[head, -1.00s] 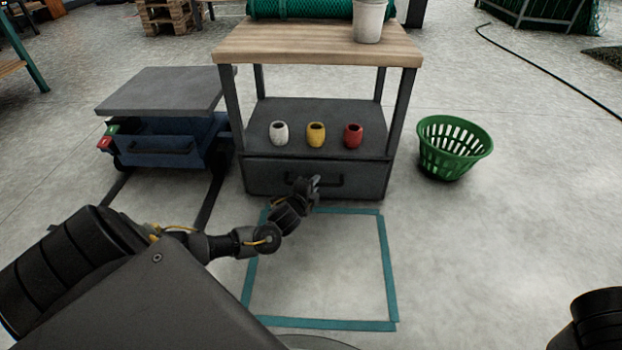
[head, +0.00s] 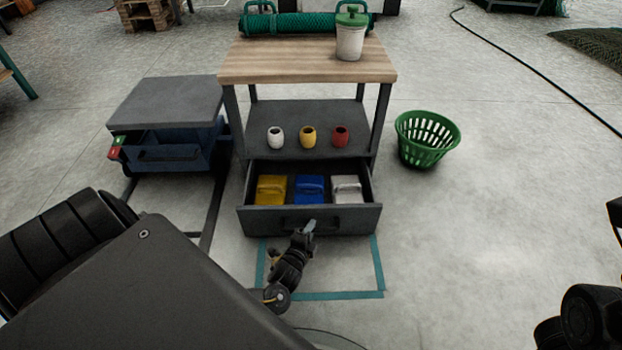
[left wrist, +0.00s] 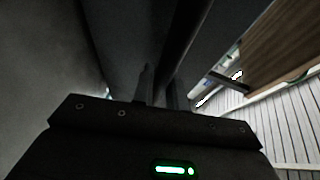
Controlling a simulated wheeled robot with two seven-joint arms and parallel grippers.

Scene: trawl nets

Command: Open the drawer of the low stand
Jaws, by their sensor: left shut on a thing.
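The low stand (head: 233,110) has a wooden top, a dark shelf and a grey drawer (head: 352,222) at the bottom. The drawer is pulled out, showing a yellow, a blue and a light grey block-like thing inside. My left gripper (head: 309,228) is at the middle of the drawer front, shut on the dark handle (head: 288,224), which it partly hides. In the left wrist view, the fingers (left wrist: 160,88) point at a dark bar against the dark drawer front; the contact is hard to make out. My right gripper is not clearly in view.
White, yellow and red pots (head: 308,137) stand on the shelf. A lidded white pail (head: 350,40) and a green net roll (head: 290,24) are on top. A blue cart (head: 165,105) stands left, a green basket (head: 427,138) right. Teal tape (head: 378,265) marks the floor below the drawer.

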